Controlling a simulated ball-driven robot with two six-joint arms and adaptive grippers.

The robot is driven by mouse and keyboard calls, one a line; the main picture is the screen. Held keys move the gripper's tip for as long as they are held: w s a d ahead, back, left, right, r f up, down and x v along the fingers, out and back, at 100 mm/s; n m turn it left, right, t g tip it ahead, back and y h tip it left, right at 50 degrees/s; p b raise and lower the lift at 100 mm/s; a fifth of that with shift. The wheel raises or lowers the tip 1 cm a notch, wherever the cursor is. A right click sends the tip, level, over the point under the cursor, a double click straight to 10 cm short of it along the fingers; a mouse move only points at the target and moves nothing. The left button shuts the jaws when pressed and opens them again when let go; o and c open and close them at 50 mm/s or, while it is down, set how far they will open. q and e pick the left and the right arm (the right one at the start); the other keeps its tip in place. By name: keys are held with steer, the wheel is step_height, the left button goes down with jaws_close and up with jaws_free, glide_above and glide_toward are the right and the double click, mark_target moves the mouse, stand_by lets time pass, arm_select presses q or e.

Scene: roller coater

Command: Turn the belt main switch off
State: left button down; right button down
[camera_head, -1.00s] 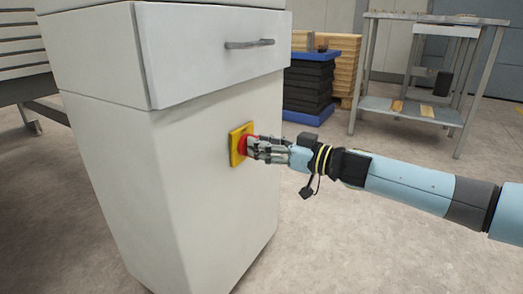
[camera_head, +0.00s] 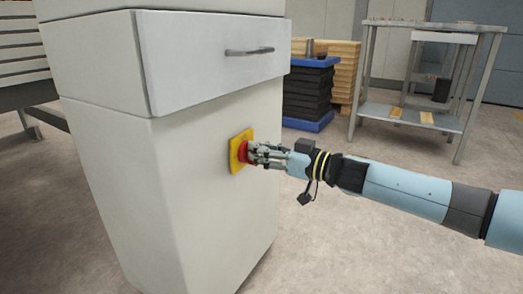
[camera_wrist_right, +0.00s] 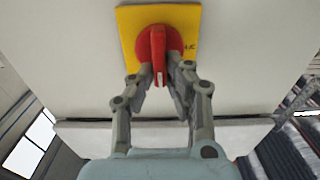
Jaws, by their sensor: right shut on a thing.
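The belt main switch is a red rotary knob (camera_wrist_right: 158,47) on a square yellow plate (camera_wrist_right: 128,22), mounted on the face of a white cabinet (camera_head: 185,190). In the head view the yellow plate (camera_head: 234,157) looks slightly tilted, and the red knob (camera_head: 242,152) is partly hidden by the fingers. My right gripper (camera_head: 256,154) reaches in from the right and is shut on the knob. In the right wrist view its two fingers (camera_wrist_right: 160,72) lie on either side of the knob's red handle. My left gripper is not in view.
The cabinet has a drawer with a grey handle (camera_head: 249,51) above the switch. Behind it stand a stack of black trays on a blue base (camera_head: 307,124) and a metal table (camera_head: 410,118). The floor around my right arm is clear.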

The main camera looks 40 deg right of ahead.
steer(key=n+p, duration=0.1)
steer(key=n, duration=0.1)
steer(key=n+p, duration=0.1)
steer(key=n, duration=0.1)
steer(key=n+p, duration=0.1)
steer(key=n, duration=0.1)
steer(key=shift+s+a, duration=0.15)
steer(key=shift+a, duration=0.25)
steer(key=n, duration=0.3)
steer(key=shift+s+a+f+n+p, duration=0.1)
steer(key=shift+a+f+n+p, duration=0.05)
steer(key=shift+f+n+p, duration=0.2)
steer(key=n, duration=0.5)
steer(key=shift+a+f, duration=0.15)
steer(key=shift+f, duration=0.2)
steer(key=shift+s+f+n, duration=0.1)
steer(key=shift+n, duration=1.35)
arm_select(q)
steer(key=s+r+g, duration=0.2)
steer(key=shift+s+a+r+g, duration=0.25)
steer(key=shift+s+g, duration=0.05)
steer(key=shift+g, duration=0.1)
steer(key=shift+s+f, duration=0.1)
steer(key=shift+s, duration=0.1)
arm_select(e)
steer(key=shift+f, duration=0.1)
